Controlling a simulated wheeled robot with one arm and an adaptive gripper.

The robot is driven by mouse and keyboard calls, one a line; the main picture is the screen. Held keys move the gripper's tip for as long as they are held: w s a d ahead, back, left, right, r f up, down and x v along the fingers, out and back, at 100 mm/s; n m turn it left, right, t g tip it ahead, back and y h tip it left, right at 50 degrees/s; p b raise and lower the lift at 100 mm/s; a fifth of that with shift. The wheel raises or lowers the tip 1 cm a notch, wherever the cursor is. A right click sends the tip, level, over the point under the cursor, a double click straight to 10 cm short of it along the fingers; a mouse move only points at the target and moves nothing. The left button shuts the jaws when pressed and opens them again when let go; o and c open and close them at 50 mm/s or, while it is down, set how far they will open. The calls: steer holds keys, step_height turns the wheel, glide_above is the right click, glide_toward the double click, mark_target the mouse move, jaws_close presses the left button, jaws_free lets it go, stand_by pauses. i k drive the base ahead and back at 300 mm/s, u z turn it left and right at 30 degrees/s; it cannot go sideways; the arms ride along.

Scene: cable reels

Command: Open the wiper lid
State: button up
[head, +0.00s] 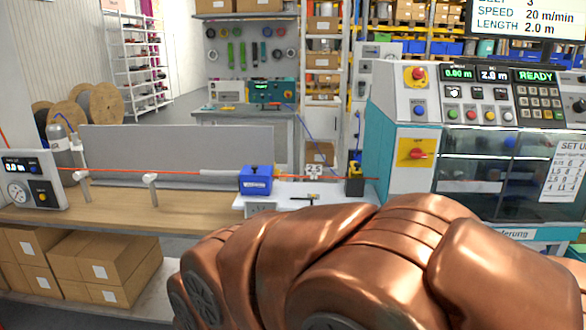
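The wiper is probably the small blue box (256,181) on a white plate on the bench. Its lid appears shut, with a small knob on top. An orange cable (120,171) runs level into its left side, through a pale grey sleeve (219,173). My copper-coloured arm fills the lower right, in front of the bench. My gripper is not in view.
A black and yellow block (355,178) and a "2.5" tag (314,171) are right of the blue box. Cable guides (151,190) and a gauge box (33,183) stand to the left. A control machine (480,130) reading READY is at right. Cartons (110,262) lie below.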

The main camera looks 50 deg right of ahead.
mark_target(251, 170)
steer(key=z, duration=0.6)
steer(key=k, duration=1.3)
steer(key=z, duration=0.05)
steer(key=i, duration=0.55)
steer(key=z, duration=0.75)
steer(key=i, duration=0.6)
steer(key=u, duration=0.1)
